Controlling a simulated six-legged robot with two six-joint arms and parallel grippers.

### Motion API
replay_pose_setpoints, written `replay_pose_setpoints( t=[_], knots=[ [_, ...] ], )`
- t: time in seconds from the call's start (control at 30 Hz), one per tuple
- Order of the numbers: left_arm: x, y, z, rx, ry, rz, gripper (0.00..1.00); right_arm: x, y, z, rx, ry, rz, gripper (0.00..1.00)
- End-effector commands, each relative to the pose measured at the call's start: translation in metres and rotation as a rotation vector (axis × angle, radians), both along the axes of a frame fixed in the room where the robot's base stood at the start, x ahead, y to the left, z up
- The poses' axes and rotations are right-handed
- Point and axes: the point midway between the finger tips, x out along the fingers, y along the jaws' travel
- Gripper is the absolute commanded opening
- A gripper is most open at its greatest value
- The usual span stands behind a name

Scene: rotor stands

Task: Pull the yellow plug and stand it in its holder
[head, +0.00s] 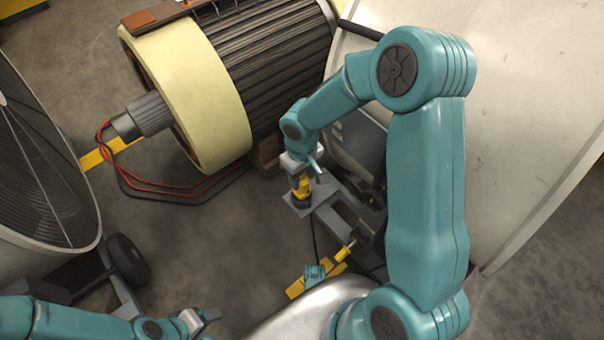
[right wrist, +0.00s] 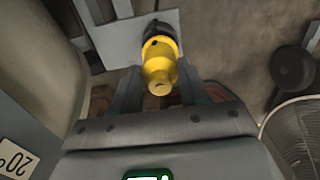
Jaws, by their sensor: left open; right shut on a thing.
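The yellow plug (head: 303,188) with a dark end is upright at a small grey plate (head: 325,193) on a metal frame. My right gripper (head: 302,172) is above it and shut on its upper part. In the right wrist view the plug (right wrist: 159,72) lies between the two fingers (right wrist: 160,92), its dark end against the grey plate (right wrist: 115,42). I cannot tell whether that end is seated in the plate or only over it. My left gripper (head: 204,319) is open and empty at the bottom left. I cannot make out a separate holder.
A large finned motor (head: 270,60) with a cream ring stands behind. Red and black cables (head: 180,188) lie on the floor. A round grille (head: 40,165) and black wheel (head: 127,260) are left. A pale curved housing (head: 520,100) fills the right.

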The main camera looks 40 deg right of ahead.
Motion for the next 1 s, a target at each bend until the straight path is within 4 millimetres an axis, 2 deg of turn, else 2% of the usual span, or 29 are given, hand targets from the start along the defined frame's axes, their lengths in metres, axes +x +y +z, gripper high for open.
replay_pose_setpoints(
  t=[0.7,1.0],
  knots=[
    [0.000,0.000,-0.022,0.000,0.000,0.000,0.65,0.000,0.000,-0.023,0.000,0.000,0.000,0.17],
    [0.000,0.000,-0.021,0.000,0.000,0.000,0.65,0.000,0.000,-0.023,0.000,0.000,0.000,0.17]
  ],
)
